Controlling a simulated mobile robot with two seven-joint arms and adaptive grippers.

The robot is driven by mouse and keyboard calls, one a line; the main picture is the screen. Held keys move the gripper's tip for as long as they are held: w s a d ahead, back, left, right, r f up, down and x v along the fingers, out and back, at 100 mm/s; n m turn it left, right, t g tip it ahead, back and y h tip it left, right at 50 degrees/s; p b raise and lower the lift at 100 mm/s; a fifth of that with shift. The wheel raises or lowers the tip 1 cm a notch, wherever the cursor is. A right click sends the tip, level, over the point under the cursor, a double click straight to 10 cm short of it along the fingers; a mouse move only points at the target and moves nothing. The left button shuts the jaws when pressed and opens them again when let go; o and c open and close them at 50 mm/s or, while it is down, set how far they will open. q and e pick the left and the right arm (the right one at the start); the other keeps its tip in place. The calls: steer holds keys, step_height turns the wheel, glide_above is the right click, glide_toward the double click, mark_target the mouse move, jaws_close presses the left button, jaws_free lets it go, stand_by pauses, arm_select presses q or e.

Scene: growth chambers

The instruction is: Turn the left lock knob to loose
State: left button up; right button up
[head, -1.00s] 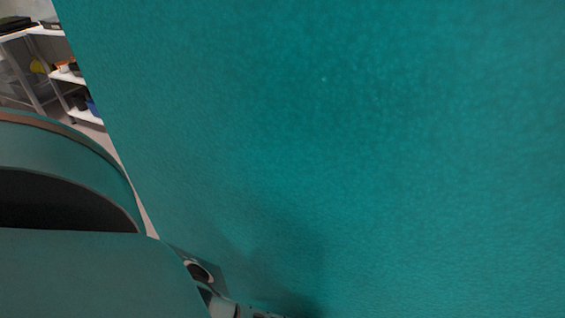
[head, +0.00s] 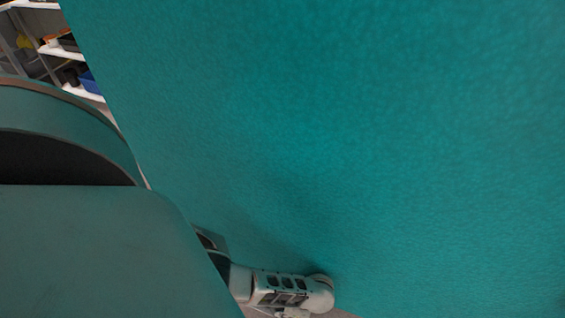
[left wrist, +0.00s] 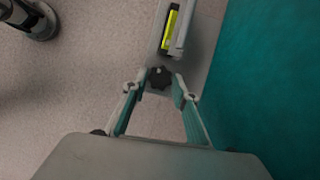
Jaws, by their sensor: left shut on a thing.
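A black lobed knob (left wrist: 160,77) shows in the left wrist view, at the end of a grey bracket close to the teal panel. My left gripper (left wrist: 160,91) has one finger on each side of the knob and is shut on it. I cannot read from here whether the knob is tight or loose. In the head view, a pale part of my left arm shows low in the middle, against the teal panel; the knob is not visible there. My right gripper is in neither view.
A large teal panel (head: 350,130) fills most of the head view. It also stands along the right of the left wrist view (left wrist: 275,80). A yellow-green strip (left wrist: 170,29) sits on the grey bracket. Shelves (head: 65,50) stand far left.

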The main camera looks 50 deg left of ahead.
mark_target(283, 308)
arm_select(q)
steer(key=o, duration=1.1)
steer(key=shift+r, duration=4.95)
